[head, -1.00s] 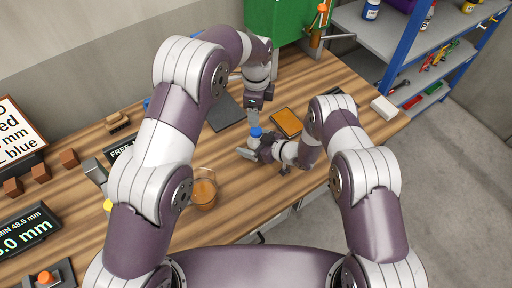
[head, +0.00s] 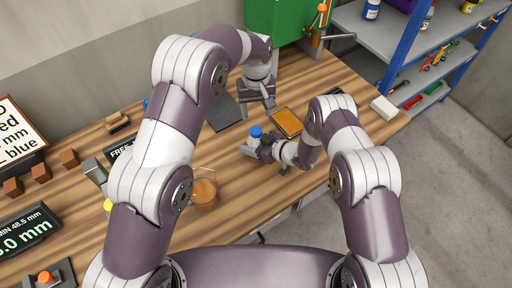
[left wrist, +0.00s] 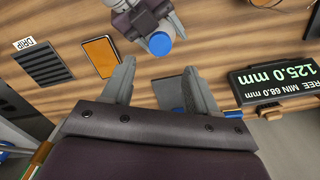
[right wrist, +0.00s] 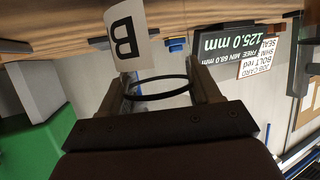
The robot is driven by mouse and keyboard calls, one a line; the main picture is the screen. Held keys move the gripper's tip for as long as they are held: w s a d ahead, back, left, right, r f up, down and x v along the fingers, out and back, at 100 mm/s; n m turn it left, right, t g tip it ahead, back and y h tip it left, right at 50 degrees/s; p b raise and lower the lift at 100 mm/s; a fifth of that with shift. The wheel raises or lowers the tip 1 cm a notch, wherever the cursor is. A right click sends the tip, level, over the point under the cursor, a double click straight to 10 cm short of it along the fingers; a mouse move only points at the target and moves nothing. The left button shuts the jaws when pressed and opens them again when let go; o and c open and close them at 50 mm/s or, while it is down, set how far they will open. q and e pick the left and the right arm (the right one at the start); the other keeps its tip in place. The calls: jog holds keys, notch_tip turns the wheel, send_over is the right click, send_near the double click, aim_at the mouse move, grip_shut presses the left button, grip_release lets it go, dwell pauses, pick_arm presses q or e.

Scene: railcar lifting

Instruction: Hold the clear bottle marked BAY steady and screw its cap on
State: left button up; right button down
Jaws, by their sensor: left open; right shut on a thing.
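The clear bottle (right wrist: 127,42) shows in the right wrist view mainly by its white label with a letter B and a dark ring. Its blue cap (head: 255,132) sits at the bottle's top; whether it is screwed tight I cannot tell. My right gripper (head: 250,150) is shut on the bottle just below the cap, and its fingers (right wrist: 160,72) flank the bottle. My left gripper (head: 258,104) is open and empty above and behind the cap. In the left wrist view the cap (left wrist: 159,43) lies beyond the gap between the open fingertips (left wrist: 160,66), apart from them.
An amber pad (head: 286,122) lies right of the bottle, and a dark slab (head: 225,113) lies behind left. A glass of brown liquid (head: 203,193) stands front left. A display reading 125.0 mm (left wrist: 275,80) shows in the left wrist view. A green cabinet (head: 275,22) stands behind.

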aim_at(256, 130)
pick_arm(q)
jog(key=n, duration=0.4)
jog(key=shift+n, duration=0.4)
jog(key=shift+f, duration=4)
jog(key=c, duration=0.8)
jog(key=o, duration=0.9)
jog(key=shift+r, duration=0.1)
